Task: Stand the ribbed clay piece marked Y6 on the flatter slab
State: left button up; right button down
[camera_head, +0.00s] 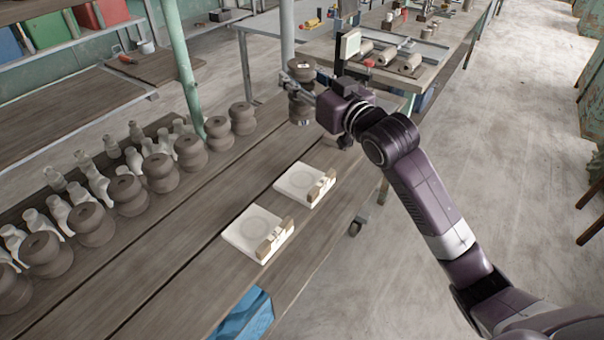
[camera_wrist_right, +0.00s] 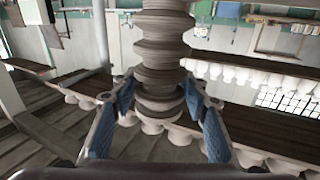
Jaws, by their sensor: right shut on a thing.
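A ribbed brown clay piece (camera_head: 301,97) is held upright by my right gripper (camera_head: 313,92), above the far end of the wooden table. In the right wrist view the ribbed piece (camera_wrist_right: 160,60) stands between the two blue finger pads, which close around its lower part. Two white slabs lie on the table: a nearer slab (camera_head: 240,233) and a farther slab (camera_head: 292,183). Each has a round mark and a wooden block at its right edge. I cannot tell which is flatter. My left gripper is not in view.
A row of brown ribbed pieces (camera_head: 160,172) stands along the table's left side, with pale bottle-like pieces (camera_head: 85,170) behind it. A green post (camera_head: 183,70) rises beyond the row. A blue container (camera_head: 243,315) is below the front edge. The table between row and slabs is clear.

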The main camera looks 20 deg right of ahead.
notch_tip(320, 180, down, 19)
jog(key=shift+f, duration=0.2)
dwell(0.3)
jog(key=c, duration=1.1)
grip_release()
jog(key=shift+f, duration=0.25)
jog(key=shift+c, duration=0.2)
jog(key=shift+s, duration=0.15)
jog(key=v, duration=1.1)
jog(key=shift+s+r+b, duration=0.2)
jog(key=shift+s+b, duration=0.15)
jog(key=shift+b, duration=0.1)
jog(key=shift+f, duration=0.15)
